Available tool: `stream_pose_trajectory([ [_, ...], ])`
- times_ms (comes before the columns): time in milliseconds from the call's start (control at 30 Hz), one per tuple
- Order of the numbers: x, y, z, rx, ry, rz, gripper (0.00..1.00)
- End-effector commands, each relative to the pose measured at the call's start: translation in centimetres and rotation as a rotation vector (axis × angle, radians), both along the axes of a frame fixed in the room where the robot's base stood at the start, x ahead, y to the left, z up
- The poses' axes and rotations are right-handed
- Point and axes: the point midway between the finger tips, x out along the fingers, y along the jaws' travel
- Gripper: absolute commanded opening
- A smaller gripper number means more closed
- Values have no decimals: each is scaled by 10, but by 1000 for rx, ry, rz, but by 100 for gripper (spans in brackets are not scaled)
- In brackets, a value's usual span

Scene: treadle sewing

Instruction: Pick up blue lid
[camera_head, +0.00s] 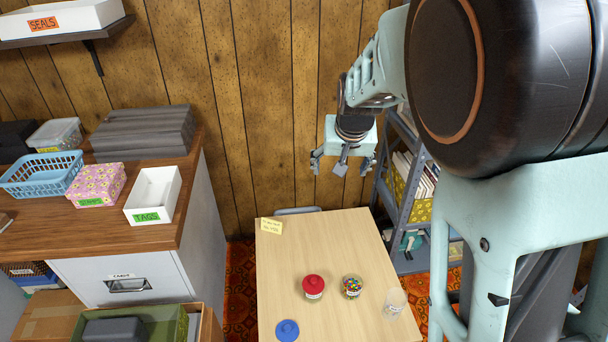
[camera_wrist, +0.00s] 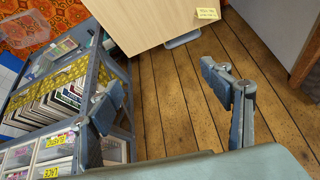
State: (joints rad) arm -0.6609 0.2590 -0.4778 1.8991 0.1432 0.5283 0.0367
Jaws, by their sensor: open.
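The blue lid (camera_head: 287,330) lies flat near the front left of the light wooden table (camera_head: 330,244) in the head view. It is not seen in the wrist view. My gripper (camera_head: 343,168) is open and empty, high up behind the table's far edge, well away from the lid. In the wrist view the two fingers of my gripper (camera_wrist: 165,90) are spread wide with nothing between them, and part of the table (camera_wrist: 150,20) shows at the top.
A red-lidded jar (camera_head: 313,287), a jar of colourful pieces (camera_head: 352,287) and a clear cup (camera_head: 395,302) stand near the lid. A yellow note (camera_head: 271,226) lies at the far left corner. A shelf rack (camera_head: 408,195) stands right; a cabinet (camera_head: 130,277) stands left.

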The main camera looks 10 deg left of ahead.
Motion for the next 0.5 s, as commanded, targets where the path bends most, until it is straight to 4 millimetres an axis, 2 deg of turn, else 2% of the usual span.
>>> stream_pose_trajectory([
  [33,-6,16,-39,7,56,-16,72],
  [100,-17,35,-82,23,124,-49,72],
  [267,-51,70,-179,51,281,-142,72],
  [400,-91,92,-261,63,414,-239,72],
  [500,-120,102,-309,64,495,-306,72],
])
